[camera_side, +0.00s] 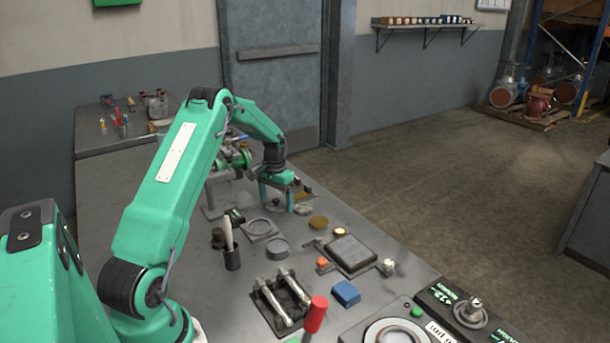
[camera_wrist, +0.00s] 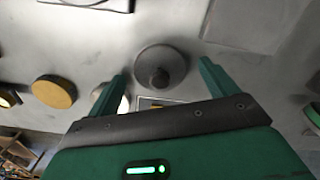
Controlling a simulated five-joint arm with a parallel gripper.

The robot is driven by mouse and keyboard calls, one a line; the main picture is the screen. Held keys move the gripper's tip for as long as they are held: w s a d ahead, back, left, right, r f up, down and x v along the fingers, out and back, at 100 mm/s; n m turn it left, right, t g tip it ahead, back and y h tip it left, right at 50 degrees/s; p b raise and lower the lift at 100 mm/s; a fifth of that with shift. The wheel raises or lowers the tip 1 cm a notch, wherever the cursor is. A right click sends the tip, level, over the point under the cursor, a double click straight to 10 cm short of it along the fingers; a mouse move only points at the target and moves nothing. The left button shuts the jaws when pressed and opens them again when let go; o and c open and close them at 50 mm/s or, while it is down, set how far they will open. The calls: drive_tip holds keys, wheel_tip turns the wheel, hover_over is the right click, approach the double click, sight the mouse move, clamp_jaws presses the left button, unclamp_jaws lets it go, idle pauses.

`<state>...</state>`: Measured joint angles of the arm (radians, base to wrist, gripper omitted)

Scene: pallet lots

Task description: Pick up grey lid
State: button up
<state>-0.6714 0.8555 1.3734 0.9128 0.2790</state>
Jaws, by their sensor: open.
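The grey lid (camera_wrist: 146,64) is a round disc with a dark knob in its middle. In the wrist view it lies on the grey bench between and just beyond my fingertips. My gripper (camera_wrist: 162,69) is open, with one finger on each side of the lid and nothing held. In the side view my gripper (camera_side: 277,206) points down at the far part of the bench. The dark knob shows between its fingers there, and the rest of the lid is hard to make out. I cannot tell how far above the bench the fingertips are.
A brown disc (camera_wrist: 54,91) lies left of the lid in the wrist view; it also shows in the side view (camera_side: 318,222). Nearer the side camera stand a grey ring-shaped part (camera_side: 277,247), a brush cup (camera_side: 232,259), a blue block (camera_side: 346,293) and a dark tool tray (camera_side: 268,313).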

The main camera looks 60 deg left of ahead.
sight(277, 200)
idle(0.4)
drive_tip(key=c, duration=1.1)
drive_tip(key=shift+r, duration=0.1)
drive_tip(key=shift+r, duration=0.55)
drive_tip(key=r, duration=0.3)
drive_tip(key=shift+w+d+r, duration=0.1)
drive_tip(key=shift+d, duration=0.1)
drive_tip(key=d+r, duration=0.2)
drive_tip(key=d, duration=0.1)
drive_tip(key=w+d+r, duration=0.1)
drive_tip(key=d+r, duration=0.1)
drive_tip(key=d, duration=0.2)
drive_tip(key=d+r, duration=0.2)
drive_tip(key=d, duration=0.2)
drive_tip(key=shift+w+d+r, duration=0.1)
drive_tip(key=shift+w+r, duration=0.1)
drive_tip(key=shift+r, duration=0.05)
